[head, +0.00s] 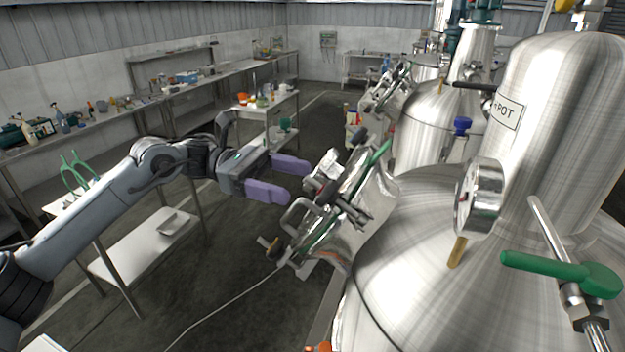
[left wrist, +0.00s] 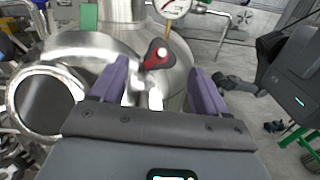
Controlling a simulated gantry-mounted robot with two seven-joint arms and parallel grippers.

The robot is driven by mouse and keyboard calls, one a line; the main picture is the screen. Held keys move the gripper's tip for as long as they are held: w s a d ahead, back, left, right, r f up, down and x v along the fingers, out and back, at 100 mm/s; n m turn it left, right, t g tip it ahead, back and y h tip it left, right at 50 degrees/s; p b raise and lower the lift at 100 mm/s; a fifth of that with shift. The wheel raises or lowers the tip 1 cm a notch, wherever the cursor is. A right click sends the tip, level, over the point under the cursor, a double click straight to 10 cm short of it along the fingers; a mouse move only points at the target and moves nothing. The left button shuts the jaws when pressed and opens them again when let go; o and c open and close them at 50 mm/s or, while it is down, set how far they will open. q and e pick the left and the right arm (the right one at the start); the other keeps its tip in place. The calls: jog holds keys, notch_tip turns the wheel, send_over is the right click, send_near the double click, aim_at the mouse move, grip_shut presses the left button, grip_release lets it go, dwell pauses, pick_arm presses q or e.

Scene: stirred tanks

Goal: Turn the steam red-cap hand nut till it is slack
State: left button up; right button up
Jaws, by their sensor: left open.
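In the left wrist view, a hand nut with a red cap and dark, rounded wings (left wrist: 157,55) shows in front of the shiny tank, between and just past my fingertips. My left gripper (left wrist: 158,72) is open and empty, its two purple fingers on either side of the nut in the picture. I cannot tell whether they touch it. In the head view, my left gripper (head: 298,180) is beside the tilted hatch with clamps (head: 335,205) on the nearest tank (head: 420,275). My right gripper is not in view.
A pressure gauge (head: 478,198) and a green-handled valve (head: 560,272) stand on the tank's top. The hatch has metal handles and a green rim. A white table (head: 145,248) is below my left arm. Open floor lies between the table and tank.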

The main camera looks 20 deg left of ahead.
aim_at(314, 186)
pick_arm(q)
jog(key=d+p, duration=0.1)
jog(key=d, duration=0.3)
jog(key=shift+d, duration=0.6)
